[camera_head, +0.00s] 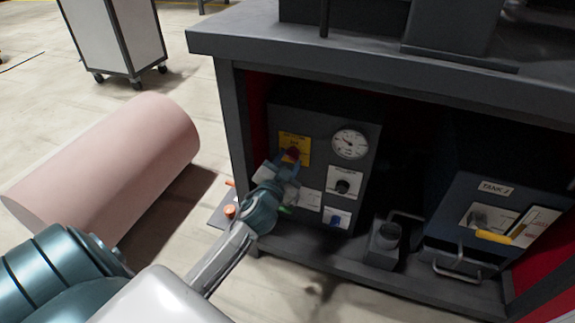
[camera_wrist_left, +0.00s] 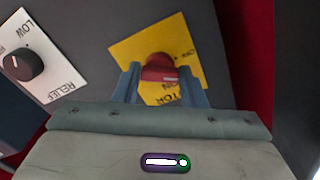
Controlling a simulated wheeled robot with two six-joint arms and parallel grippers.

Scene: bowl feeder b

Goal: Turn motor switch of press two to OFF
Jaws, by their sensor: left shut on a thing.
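The motor switch is a red knob (camera_head: 293,153) on a yellow plate (camera_head: 303,143), on the front of a dark control box (camera_head: 322,118) inside the cabinet. In the left wrist view the red knob (camera_wrist_left: 160,66) sits in front of the yellow plate (camera_wrist_left: 128,47), whose lettering is upside down and partly covered. My left gripper (camera_head: 289,163) reaches in from the left. Its blue fingers (camera_wrist_left: 160,75) stand on both sides of the knob and are shut on it. The knob's exact setting is hard to tell. My right gripper is in neither view.
A box labelled TANK 2 (camera_head: 496,188) stands to the right. The cabinet's left post (camera_head: 235,125) is near my arm. A pink cylinder (camera_head: 110,165) lies on the floor.

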